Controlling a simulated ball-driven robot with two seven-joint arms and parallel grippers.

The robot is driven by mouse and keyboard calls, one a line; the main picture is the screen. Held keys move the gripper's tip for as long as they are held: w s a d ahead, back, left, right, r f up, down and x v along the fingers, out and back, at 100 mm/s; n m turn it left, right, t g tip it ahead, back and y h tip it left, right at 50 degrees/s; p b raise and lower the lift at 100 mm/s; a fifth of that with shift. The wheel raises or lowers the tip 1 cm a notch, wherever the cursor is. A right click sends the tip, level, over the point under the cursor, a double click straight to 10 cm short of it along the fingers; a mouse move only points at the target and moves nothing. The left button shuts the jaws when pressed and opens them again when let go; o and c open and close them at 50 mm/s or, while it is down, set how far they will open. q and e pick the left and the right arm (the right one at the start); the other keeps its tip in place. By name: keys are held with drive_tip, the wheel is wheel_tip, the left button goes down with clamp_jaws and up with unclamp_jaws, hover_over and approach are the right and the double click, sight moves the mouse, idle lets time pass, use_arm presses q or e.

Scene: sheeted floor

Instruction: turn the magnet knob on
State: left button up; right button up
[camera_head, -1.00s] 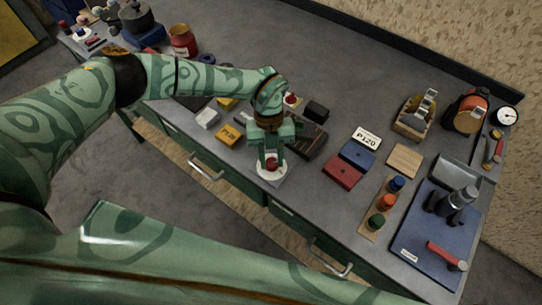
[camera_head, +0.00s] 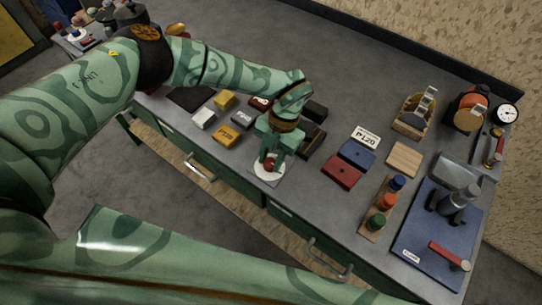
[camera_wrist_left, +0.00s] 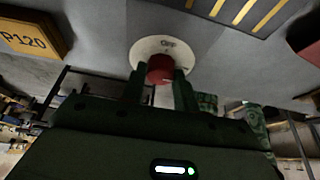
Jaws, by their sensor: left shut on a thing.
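The magnet knob is a red round grip (camera_head: 267,164) on a white disc (camera_head: 269,176) near the bench's front edge. The red knob also shows in the left wrist view (camera_wrist_left: 160,69), where the disc (camera_wrist_left: 148,49) reads OFF just beyond it. My left gripper (camera_head: 270,159) comes down over the knob and is shut on it, one finger on each side. The fingers cover part of the knob and disc. Whether the knob has turned off the OFF mark is hard to tell. My right gripper is not in view.
Yellow P120 block (camera_head: 226,136), grey blocks and a black grooved block (camera_head: 311,140) lie close around the knob. Red (camera_head: 341,172) and blue (camera_head: 357,152) blocks stand to the right. A blue mat (camera_head: 424,243) with a grey device is farther right. Bare grey bench lies behind.

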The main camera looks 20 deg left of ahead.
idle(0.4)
use_arm(q)
drive_tip(key=o, duration=1)
drive_tip(key=shift+r, duration=0.1)
drive_tip(key=v, duration=1.6)
drive_tip(key=shift+d+r, duration=0.1)
drive_tip(key=shift+d, duration=0.05)
